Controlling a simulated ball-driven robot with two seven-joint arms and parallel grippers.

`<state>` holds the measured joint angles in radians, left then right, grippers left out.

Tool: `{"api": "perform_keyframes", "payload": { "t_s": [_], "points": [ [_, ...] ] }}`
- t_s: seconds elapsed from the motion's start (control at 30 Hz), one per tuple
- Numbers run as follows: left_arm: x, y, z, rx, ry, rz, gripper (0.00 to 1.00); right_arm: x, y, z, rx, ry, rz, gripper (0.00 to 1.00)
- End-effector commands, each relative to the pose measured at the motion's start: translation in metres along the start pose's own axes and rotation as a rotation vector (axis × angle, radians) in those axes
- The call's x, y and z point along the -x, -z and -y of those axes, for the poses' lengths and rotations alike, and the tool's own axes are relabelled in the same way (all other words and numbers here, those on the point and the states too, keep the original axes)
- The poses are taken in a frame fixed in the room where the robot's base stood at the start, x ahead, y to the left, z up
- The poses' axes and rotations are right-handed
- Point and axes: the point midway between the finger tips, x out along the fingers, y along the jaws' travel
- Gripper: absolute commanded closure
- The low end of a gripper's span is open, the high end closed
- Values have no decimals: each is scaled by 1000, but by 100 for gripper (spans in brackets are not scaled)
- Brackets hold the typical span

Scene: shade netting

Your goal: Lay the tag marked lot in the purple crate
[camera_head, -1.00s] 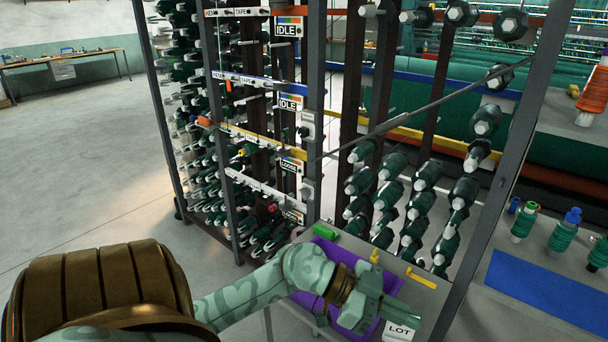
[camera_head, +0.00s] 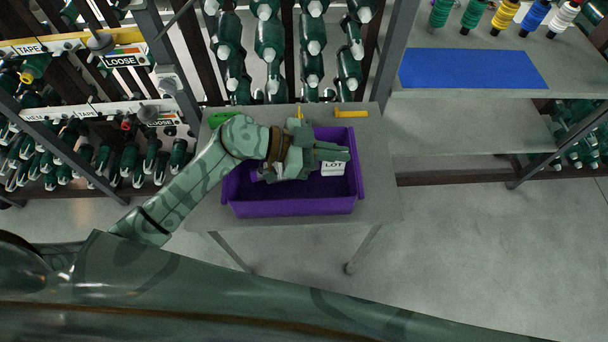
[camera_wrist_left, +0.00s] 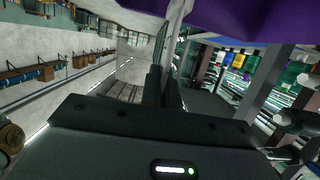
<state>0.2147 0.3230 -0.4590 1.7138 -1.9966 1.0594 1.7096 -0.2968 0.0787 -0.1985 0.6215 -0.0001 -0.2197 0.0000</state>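The purple crate (camera_head: 290,208) stands on a small grey table in the head view. Its purple wall also fills the top of the left wrist view (camera_wrist_left: 250,18). My left gripper (camera_head: 332,154) is over the crate's right half, its fingers pointing right. It is shut on the white tag marked LOT (camera_head: 333,169), which hangs at the fingertips within the crate's outline. In the left wrist view the fingers (camera_wrist_left: 166,85) are close together, with a thin pale edge, seemingly the tag (camera_wrist_left: 176,22), beyond them. I cannot tell its height above the crate floor. My right gripper is not in view.
The grey table (camera_head: 384,205) has a green piece (camera_head: 221,119) and a yellow piece (camera_head: 351,113) behind the crate. Racks of dark green spools stand behind. A shelf at right holds a blue mat (camera_head: 470,69) and several coloured spools. Floor at right is clear.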

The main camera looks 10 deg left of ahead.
Motion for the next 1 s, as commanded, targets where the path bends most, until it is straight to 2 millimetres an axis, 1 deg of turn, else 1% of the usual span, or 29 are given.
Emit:
{"api": "perform_keyframes", "payload": {
  "t_s": [0.03, 0.1, 0.27, 0.33, 0.5, 0.57, 0.77, 0.9, 1.0],
  "points": [
    [-6, -17, 0, 7, -3, 2, 100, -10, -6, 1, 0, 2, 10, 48],
    [-9, -28, 0, 6, -2, 1, 100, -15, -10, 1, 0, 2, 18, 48],
    [-13, -40, 0, 3, 0, 0, 100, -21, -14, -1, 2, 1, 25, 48],
    [-15, -49, 0, 4, 0, 1, 100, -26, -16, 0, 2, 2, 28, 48],
    [-25, -81, 0, 6, -1, 1, 100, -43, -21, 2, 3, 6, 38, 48],
    [-26, -85, 0, 6, 0, 1, 100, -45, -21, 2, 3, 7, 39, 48],
    [-25, -82, 0, 2, 1, 0, 100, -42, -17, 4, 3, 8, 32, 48],
    [-26, -84, 0, 2, 1, 0, 100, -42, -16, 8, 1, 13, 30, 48],
    [-26, -84, 0, 1, 1, 0, 75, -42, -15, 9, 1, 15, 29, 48]
  ]
}}
